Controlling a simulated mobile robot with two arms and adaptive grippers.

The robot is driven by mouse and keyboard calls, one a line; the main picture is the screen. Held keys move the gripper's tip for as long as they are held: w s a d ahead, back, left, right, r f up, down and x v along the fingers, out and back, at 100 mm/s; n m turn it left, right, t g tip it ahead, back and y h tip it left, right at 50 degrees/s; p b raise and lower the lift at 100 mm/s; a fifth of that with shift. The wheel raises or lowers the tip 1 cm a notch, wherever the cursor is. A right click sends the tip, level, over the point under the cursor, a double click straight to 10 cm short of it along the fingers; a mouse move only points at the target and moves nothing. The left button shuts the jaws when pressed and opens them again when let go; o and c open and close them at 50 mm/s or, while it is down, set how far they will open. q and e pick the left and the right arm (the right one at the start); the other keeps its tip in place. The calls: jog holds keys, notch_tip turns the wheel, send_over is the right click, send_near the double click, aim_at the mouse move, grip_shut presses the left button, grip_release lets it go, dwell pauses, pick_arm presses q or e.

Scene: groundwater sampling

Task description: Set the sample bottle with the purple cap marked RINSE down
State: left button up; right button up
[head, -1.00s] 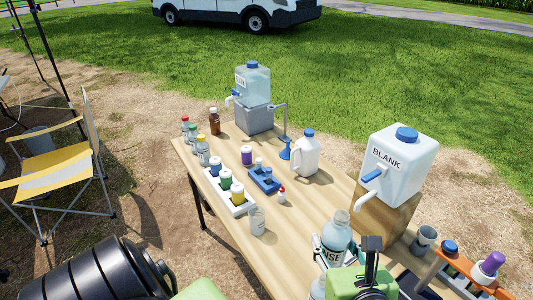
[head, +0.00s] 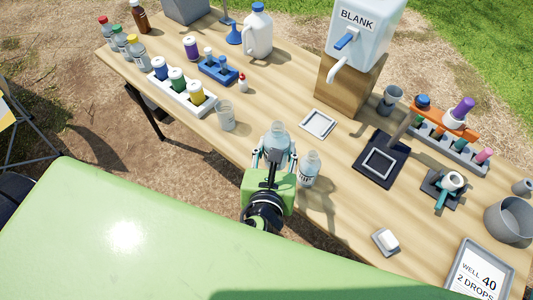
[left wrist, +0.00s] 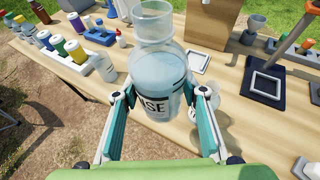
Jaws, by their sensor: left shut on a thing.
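My left gripper (head: 273,162) is shut on a clear bottle (head: 277,135) whose label ends in "NSE". In the left wrist view the bottle (left wrist: 156,70) stands about upright between the two teal fingers (left wrist: 158,98). Its neck looks open, with no purple cap on it. It is over the front edge of the table; I cannot tell whether its base touches the wood. A second clear labelled bottle (head: 309,168) stands just right of my gripper. A purple cap-like piece (head: 463,108) sits on an orange-topped rack. My right gripper is not in view.
A square pale frame (head: 318,123) and a dark pad (head: 382,158) lie on the table (head: 345,215). The BLANK jug (head: 362,30) stands on a wooden block (head: 348,85) behind. A beaker (head: 226,116) is to the left. Bare wood lies between them.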

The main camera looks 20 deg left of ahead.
aim_at(283, 163)
pick_arm(q)
jog(key=shift+s+d+f+m+h, duration=0.45)
jog(key=shift+s+d+f, duration=0.1)
jog(key=shift+d, duration=0.1)
jog(key=shift+s+d+f+m+h, duration=0.4)
jog(key=shift+d+f+h, duration=0.1)
jog(key=shift+d, duration=0.1)
jog(key=shift+w+a+f, duration=0.1)
jog(key=shift+w+f, duration=0.1)
jog(key=shift+w, duration=0.15)
jog(key=w+a+f, duration=0.2)
jog(key=w+f, duration=0.1)
jog(key=w+a+f, duration=0.2)
jog(key=w+f, duration=0.1)
jog(key=w, duration=0.1)
jog(key=w+a+f, duration=0.2)
jog(key=w+f, duration=0.1)
jog(key=shift+w+a, duration=0.25)
jog(key=shift+w, duration=0.15)
jog(key=shift+w+a+f, duration=0.1)
jog(key=shift+w+f, duration=0.1)
jog(key=shift+f, duration=1.6)
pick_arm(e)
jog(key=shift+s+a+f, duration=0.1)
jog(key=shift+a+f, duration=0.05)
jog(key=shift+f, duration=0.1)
